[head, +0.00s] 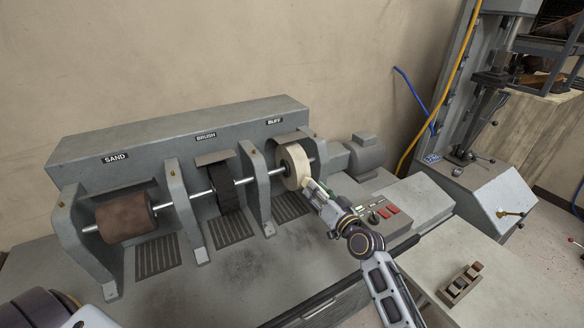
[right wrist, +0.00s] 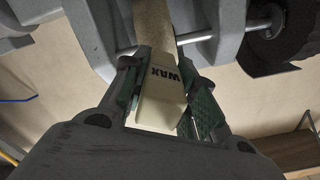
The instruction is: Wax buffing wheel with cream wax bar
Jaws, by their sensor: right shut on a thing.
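The cream buffing wheel (head: 294,165) sits on the steel shaft under the BUFF label, at the right end of the grey machine. My right gripper (head: 316,191) is just in front of the wheel, shut on the cream wax bar (head: 308,183). In the right wrist view the wax bar (right wrist: 160,103), lettered WAX, lies between the green-padded fingers (right wrist: 162,97), its far end pointing at the buffing wheel (right wrist: 153,24). The bar's end is at or very near the wheel's rim; I cannot tell if they touch. My left gripper is out of view.
A brown sanding drum (head: 125,217) and a black brush wheel (head: 225,190) share the shaft, between grey supports. A control panel (head: 380,213) with red buttons is right of my gripper. A small rack (head: 456,291) with bars stands on the right bench.

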